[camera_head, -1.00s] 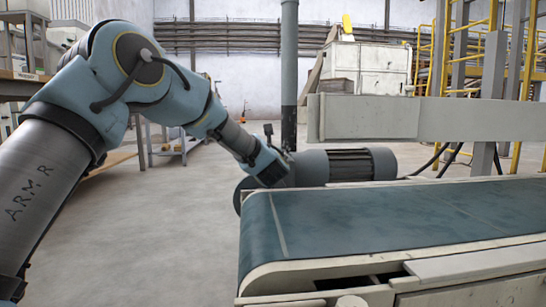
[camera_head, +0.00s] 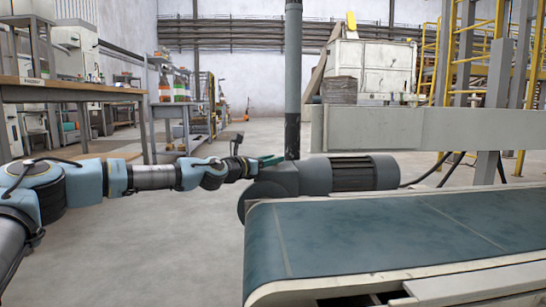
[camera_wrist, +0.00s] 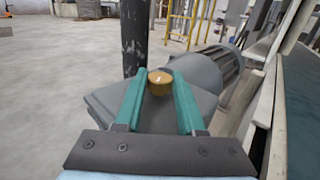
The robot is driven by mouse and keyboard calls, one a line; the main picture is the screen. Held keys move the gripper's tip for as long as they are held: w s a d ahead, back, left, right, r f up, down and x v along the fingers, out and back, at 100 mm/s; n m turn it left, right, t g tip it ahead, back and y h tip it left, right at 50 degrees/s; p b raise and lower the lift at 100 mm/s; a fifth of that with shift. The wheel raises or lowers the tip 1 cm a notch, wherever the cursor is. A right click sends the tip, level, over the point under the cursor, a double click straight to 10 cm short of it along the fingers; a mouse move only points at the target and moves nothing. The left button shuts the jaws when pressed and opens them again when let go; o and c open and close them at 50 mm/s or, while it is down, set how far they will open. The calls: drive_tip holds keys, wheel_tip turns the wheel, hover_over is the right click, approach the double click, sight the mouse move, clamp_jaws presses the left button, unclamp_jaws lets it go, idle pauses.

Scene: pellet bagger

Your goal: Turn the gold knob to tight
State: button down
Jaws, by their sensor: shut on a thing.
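The gold knob (camera_wrist: 160,82) shows in the wrist view, on top of the grey gearbox housing (camera_wrist: 120,105). My gripper (camera_wrist: 160,88) has its two green fingers on either side of the knob and is shut on it. In the head view my gripper (camera_head: 268,160) reaches in from the left, level, over the gearbox (camera_head: 272,180) beside the conveyor. The knob cannot be made out in the head view. No mark showing how tight it is can be seen.
A grey ribbed motor (camera_head: 364,173) lies right of the gearbox. A dark upright post (camera_head: 293,80) stands just behind my gripper. The conveyor belt (camera_head: 380,235) and its pale side rail (camera_head: 420,123) are to the right. Open floor (camera_head: 160,240) lies to the left.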

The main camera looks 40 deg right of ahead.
drive_tip(key=m+g+p, duration=0.1)
drive_tip(key=g, duration=0.1)
drive_tip(key=m+g+p, duration=0.1)
drive_tip(key=g+p, duration=0.1)
drive_tip(key=w+m+g+p, duration=0.1)
drive_tip(key=m+g+p, duration=0.1)
drive_tip(key=shift+r+y, duration=0.25)
drive_tip(key=shift+y, duration=0.15)
drive_tip(key=m+g+p, duration=0.1)
drive_tip(key=m+g+y+p, duration=0.1)
drive_tip(key=g, duration=0.1)
drive_tip(key=shift+w+d+f+p, duration=0.1)
drive_tip(key=shift+d+f+p, duration=0.1)
drive_tip(key=shift+p, duration=0.2)
drive_tip(key=shift+f+m+g+y+p, duration=0.2)
drive_tip(key=shift+m+g+y+p, duration=0.8)
drive_tip(key=shift+g, duration=0.7)
drive_tip(key=c, duration=0.5)
unclamp_jaws()
drive_tip(key=shift+r, duration=0.1)
drive_tip(key=p+v, duration=0.3)
drive_tip(key=v, duration=0.7)
drive_tip(key=shift+w+a, duration=0.2)
drive_tip(key=shift+a, duration=0.05)
drive_tip(key=shift+r, duration=0.1)
